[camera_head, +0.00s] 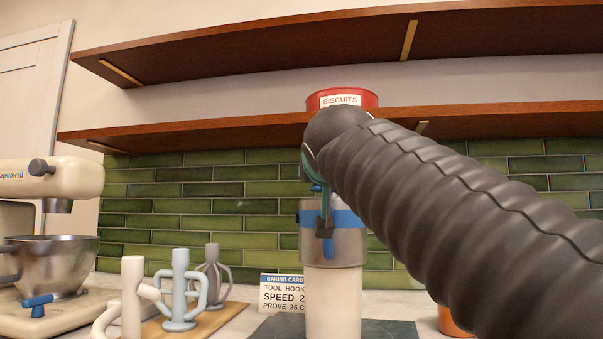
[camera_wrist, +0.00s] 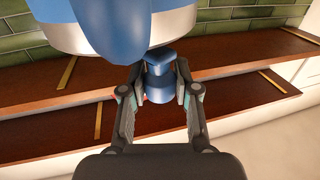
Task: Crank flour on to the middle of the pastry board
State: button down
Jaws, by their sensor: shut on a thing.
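A metal flour sifter (camera_head: 345,248) with a blue band stands upright in the middle of the head view, above a pale cylindrical part (camera_head: 333,300). A blue crank handle (camera_head: 328,246) shows on its near side. A dark slab (camera_head: 390,329), possibly the pastry board, lies beneath; its middle is hidden by the pale part. My gripper (camera_head: 323,228) is at the sifter's near side, partly hidden by my arm. In the wrist view, my gripper (camera_wrist: 158,92) has its fingers on both sides of a blue knob (camera_wrist: 158,80), shut on it. No loose flour is discernible.
A cream stand mixer (camera_head: 60,180) with a steel bowl (camera_head: 50,262) stands left. Several mixer tools (camera_head: 180,290) stand on a wooden board, beside a baking card (camera_head: 282,294). A red biscuit tin (camera_head: 343,98) sits on the lower shelf (camera_head: 220,126). A copper-coloured object (camera_head: 452,322) is partly hidden right.

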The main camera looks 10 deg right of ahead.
jog(key=shift+w+f, duration=0.1)
jog(key=c, duration=0.8)
grip_release()
jog(key=shift+c, duration=0.2)
jog(key=s, duration=1.2)
jog(key=shift+a, duration=0.45)
